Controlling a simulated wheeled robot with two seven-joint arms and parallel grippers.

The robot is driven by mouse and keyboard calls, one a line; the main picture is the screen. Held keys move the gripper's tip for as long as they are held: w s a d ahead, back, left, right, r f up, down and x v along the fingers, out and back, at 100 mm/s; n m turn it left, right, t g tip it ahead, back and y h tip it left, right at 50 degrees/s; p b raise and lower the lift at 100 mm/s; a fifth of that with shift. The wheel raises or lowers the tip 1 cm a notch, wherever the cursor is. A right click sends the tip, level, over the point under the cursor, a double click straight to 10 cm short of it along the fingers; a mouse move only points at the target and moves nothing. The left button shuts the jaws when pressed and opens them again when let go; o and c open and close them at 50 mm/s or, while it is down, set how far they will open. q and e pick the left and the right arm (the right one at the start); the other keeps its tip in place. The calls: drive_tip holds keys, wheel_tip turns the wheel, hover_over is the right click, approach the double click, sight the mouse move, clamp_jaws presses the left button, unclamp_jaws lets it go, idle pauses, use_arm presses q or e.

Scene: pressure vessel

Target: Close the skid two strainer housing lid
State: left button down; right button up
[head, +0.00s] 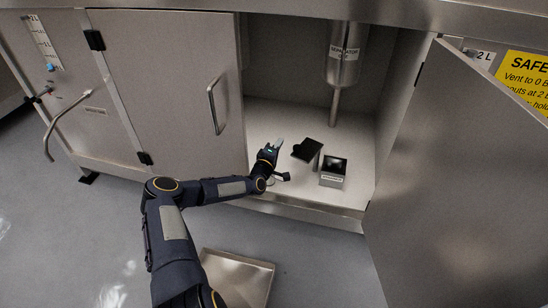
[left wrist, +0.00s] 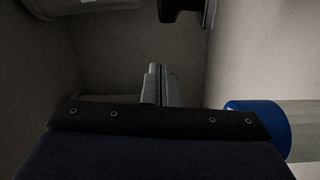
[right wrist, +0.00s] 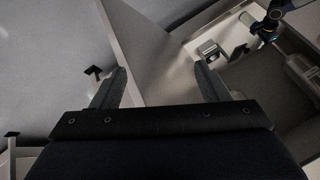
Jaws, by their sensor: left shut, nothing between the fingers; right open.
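The strainer housing (head: 332,181) is a small grey box with a label on its front, standing on the cabinet floor. Its dark lid (head: 308,150) stands swung open on its left side. In the right wrist view the housing (right wrist: 208,50) shows small near the top. My left gripper (head: 279,143) is shut and empty, just inside the cabinet to the left of the lid and apart from it. Its closed fingers show in the left wrist view (left wrist: 161,85). My right gripper (right wrist: 160,85) is open and empty, outside the cabinet; it is not seen in the head view.
The separator cylinder (head: 344,55) and its pipe hang above and behind the housing. The right cabinet door (head: 460,170) stands open; the left door (head: 165,80) with its handle is shut. A metal tray (head: 240,275) lies on the floor. The cabinet floor around the housing is clear.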

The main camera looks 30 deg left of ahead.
use_arm(q)
drive_tip(key=d, duration=0.2)
drive_tip(key=w+d, duration=0.1)
drive_tip(key=shift+d+f, duration=0.25)
drive_tip(key=shift+d, duration=0.1)
drive_tip(key=shift+s, duration=0.1)
drive_tip(key=shift+s+d+n+y+p, duration=0.3)
drive_tip(key=shift+d+n+y, duration=0.1)
drive_tip(key=shift+y, duration=0.3)
